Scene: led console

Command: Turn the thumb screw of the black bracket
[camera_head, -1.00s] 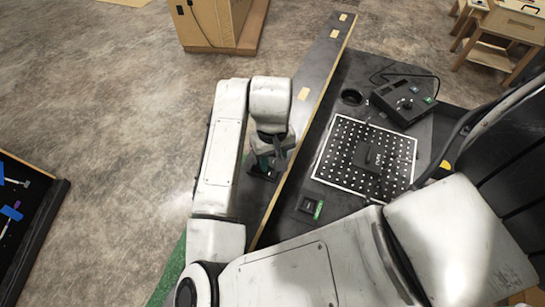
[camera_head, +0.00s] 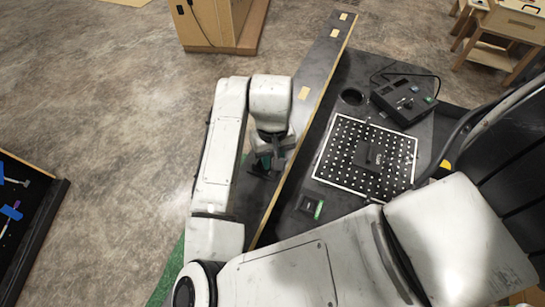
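A black block (camera_head: 368,156) sits on the white-dotted plate to the right, well apart from my gripper. No thumb screw can be made out.
The dotted plate (camera_head: 334,180) lies on a dark console top. A black box with a knob and cable (camera_head: 404,101) stands behind it, and a small black box with a green mark (camera_head: 309,207) in front.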

